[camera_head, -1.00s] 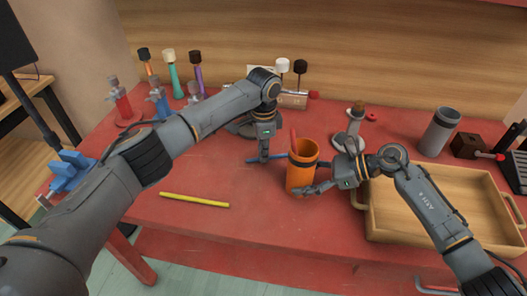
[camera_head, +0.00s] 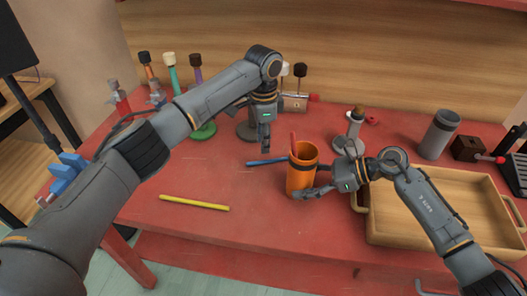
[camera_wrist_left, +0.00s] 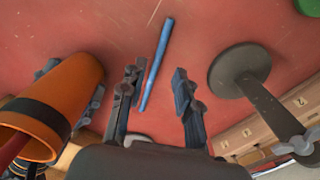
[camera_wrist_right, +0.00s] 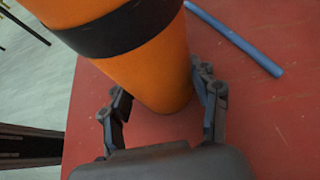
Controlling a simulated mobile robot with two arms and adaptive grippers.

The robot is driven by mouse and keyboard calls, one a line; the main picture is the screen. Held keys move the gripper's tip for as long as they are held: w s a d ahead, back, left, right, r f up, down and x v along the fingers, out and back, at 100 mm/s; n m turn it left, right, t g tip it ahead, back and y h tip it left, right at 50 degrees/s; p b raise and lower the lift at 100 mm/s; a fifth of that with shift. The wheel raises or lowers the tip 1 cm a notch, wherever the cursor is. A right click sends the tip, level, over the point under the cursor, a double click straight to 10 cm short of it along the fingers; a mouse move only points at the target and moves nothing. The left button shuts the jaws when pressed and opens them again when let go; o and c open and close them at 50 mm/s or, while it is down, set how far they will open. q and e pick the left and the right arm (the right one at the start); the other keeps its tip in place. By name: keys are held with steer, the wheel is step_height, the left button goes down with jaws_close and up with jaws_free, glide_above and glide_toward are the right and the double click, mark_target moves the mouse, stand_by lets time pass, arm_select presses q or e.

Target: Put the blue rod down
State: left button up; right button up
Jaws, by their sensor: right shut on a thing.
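The blue rod (camera_head: 267,162) lies flat on the red table, just left of the orange cup. It also shows in the left wrist view (camera_wrist_left: 157,65) and in the right wrist view (camera_wrist_right: 236,39). My left gripper (camera_head: 265,148) is above the rod; in the left wrist view its fingers (camera_wrist_left: 155,88) are spread apart with nothing held, the rod lying below between them. My right gripper (camera_head: 318,190) is shut on the orange cup (camera_head: 301,176), its fingers (camera_wrist_right: 160,98) on either side of the cup. A red rod (camera_head: 293,144) stands in the cup.
A yellow rod (camera_head: 194,202) lies at the front left of the table. A wooden tray (camera_head: 395,236) is at the right, with a grey canister (camera_head: 439,135) behind it. A grey stand (camera_wrist_left: 240,68) is close beside my left gripper. Several mallets stand at the back left.

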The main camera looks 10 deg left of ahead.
mark_target(268, 160)
arm_select(q)
steer(key=shift+o, duration=0.5)
step_height(268, 160, up, 6)
steer(key=shift+f, duration=0.25)
steer(key=f, duration=0.4)
steer(key=d+f, duration=0.1)
steer(key=f, duration=0.7)
steer(key=shift+w+d, duration=0.2)
steer(key=shift+w, duration=0.1)
steer(key=shift+r, duration=0.1)
jaws_close()
